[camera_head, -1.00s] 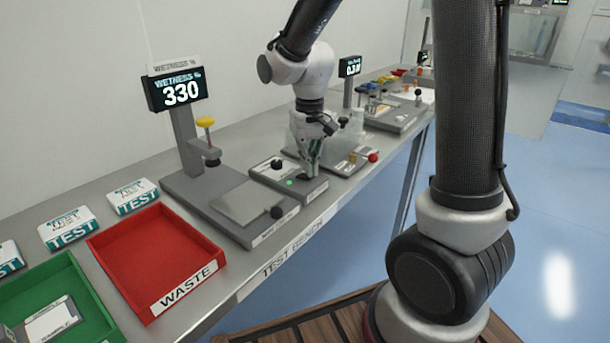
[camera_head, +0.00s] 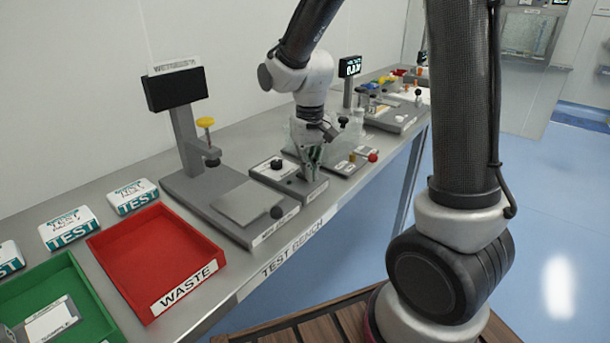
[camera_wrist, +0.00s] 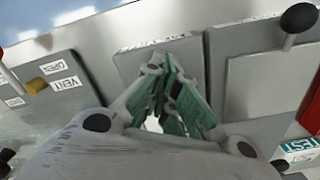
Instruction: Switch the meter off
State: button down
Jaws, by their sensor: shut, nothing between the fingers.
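The wetness meter (camera_head: 176,88) stands at the back left of the bench, and its display is dark and blank. Its grey base (camera_head: 240,204) carries a square plate and a black knob. Next to it on the right is a small control box (camera_head: 284,178) with a black knob; no green light shows on it. My gripper (camera_head: 312,176) is shut and empty, pointing down at the right part of that box. In the wrist view my gripper's green fingers (camera_wrist: 172,118) are together over the grey box; what their tips touch is hidden.
A red waste tray (camera_head: 155,258), a green tray (camera_head: 60,305) and several test packs (camera_head: 69,228) lie to the left. A vent station with a red knob (camera_head: 373,156) stands close on the right. A second lit display (camera_head: 350,67) is behind.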

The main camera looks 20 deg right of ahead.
jog(key=shift+r, duration=3.5)
